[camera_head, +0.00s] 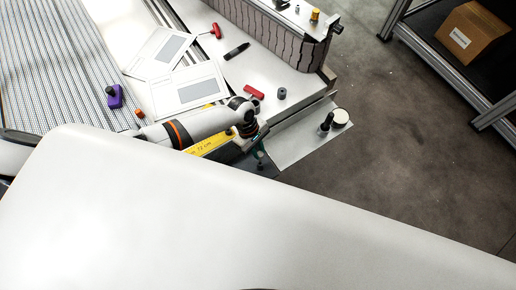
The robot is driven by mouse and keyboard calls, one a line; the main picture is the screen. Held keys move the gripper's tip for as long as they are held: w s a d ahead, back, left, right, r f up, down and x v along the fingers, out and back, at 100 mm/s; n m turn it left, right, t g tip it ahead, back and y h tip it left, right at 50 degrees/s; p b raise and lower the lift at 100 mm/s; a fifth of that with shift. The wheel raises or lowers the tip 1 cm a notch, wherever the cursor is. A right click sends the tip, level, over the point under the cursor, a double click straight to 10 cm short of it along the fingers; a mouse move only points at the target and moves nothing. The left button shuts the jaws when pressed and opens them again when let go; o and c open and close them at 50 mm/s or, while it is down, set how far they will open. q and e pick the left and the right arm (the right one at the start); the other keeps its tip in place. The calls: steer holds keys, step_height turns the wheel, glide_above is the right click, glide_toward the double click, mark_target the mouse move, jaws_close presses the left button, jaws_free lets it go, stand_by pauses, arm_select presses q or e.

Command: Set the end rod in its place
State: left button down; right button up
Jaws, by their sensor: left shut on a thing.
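My left arm comes in from the left, and its gripper (256,151) is at the near edge of the light worktop, beside a yellow ruler. It is pointed downward and small in the picture. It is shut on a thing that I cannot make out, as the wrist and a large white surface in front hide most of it. I cannot pick out the end rod for certain. The conveyor frame (283,42) with its dark, ribbed side stands at the top middle. My right gripper is not in view.
Paper sheets (186,91), a red block (254,91), a grey cylinder (282,93), a black marker (237,51) and a purple item (115,97) lie on the worktop. A grey plate (290,145) bears a black-and-white fitting (341,117). A shelf with a cardboard box (471,40) stands right. Floor between is clear.

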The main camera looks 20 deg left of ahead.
arm_select(q)
steer(key=shift+r, duration=0.1)
stand_by(0.4)
steer(key=shift+f+b, duration=0.55)
steer(key=shift+f, duration=0.6)
steer(key=shift+f+b, duration=1.45)
steer(key=shift+f, duration=0.75)
steer(key=c, duration=1.2)
jaws_free()
